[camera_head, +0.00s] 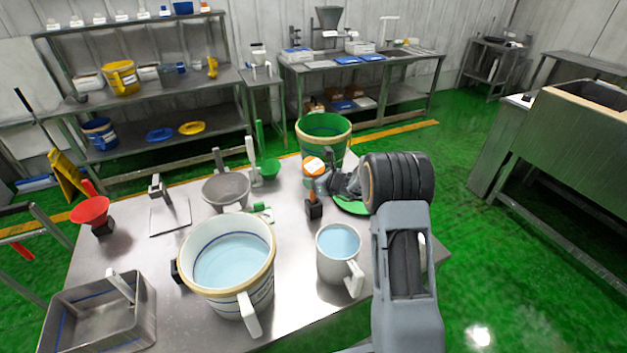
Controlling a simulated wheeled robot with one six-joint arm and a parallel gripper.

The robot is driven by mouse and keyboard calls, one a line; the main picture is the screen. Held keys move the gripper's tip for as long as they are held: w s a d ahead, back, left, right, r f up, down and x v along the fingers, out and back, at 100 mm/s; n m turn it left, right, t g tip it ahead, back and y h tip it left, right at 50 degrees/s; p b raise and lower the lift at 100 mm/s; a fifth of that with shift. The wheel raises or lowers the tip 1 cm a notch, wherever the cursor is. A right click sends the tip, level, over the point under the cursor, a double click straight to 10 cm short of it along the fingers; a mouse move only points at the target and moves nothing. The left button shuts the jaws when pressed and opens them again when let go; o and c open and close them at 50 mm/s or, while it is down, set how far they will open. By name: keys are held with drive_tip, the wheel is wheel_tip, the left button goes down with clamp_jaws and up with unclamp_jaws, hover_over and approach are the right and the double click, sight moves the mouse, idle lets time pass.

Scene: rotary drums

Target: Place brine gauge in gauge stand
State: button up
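An orange-topped piece with a white label, which looks like the brine gauge (314,166), is upright near the middle of the table. An orange stem shows below its head. The stem's lower end meets or overlaps a small dark block, which may be the gauge stand (314,211); I cannot tell whether it is seated in it. My gripper (324,184) reaches in from the right, its fingers at the gauge just under the head. The fingers are small and partly hidden, so whether they are closed on it is unclear.
A large bucket of water (229,297) and a grey jug of water (337,267) stand in front. A green bucket (323,146) is behind. A grey strainer bowl (226,190), a red funnel (90,211) and a metal basin (100,318) are to the left.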

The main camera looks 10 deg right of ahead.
drive_tip(key=shift+o, duration=0.5)
drive_tip(key=shift+r, duration=0.1)
drive_tip(key=shift+r, duration=0.15)
drive_tip(key=b+v, duration=0.1)
drive_tip(key=v, duration=0.9)
drive_tip(key=s+a+r+n+g, duration=0.3)
drive_tip(key=s+a+n, duration=0.2)
drive_tip(key=s+n, duration=0.35)
drive_tip(key=s+a+r+n+g, duration=0.3)
drive_tip(key=s+a+n+g, duration=0.1)
drive_tip(key=s+n, duration=0.45)
drive_tip(key=s+d+r+n+h, duration=0.1)
drive_tip(key=s+d+n+h, duration=0.2)
drive_tip(key=s+n+h, duration=0.4)
drive_tip(key=shift+s+d+r+n, duration=0.25)
drive_tip(key=shift+s+d+n, duration=0.1)
drive_tip(key=shift+s+n, duration=2.25)
drive_tip(key=shift+w, duration=0.15)
